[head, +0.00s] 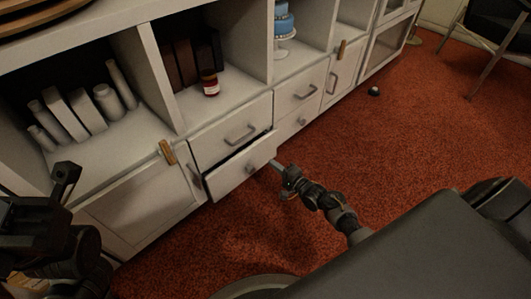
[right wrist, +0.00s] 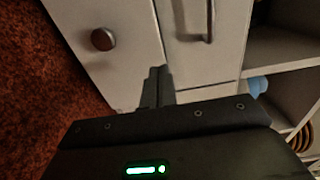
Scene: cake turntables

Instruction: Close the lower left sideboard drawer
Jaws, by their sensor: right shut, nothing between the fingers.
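The lower left drawer (head: 240,172) of the white sideboard is partly pulled out in the head view, with a dark gap along its top edge. Its front carries a small knob. My right gripper (head: 276,164) is at the right end of this drawer's front, shut and empty; whether it touches the drawer is unclear.
The upper left drawer (head: 229,131) and the right-hand drawers (head: 299,92) look shut. A cabinet door (head: 140,205) is left of the open drawer. Shelves above hold white vases, books, a red jar (head: 210,83) and a blue cake (head: 284,20).

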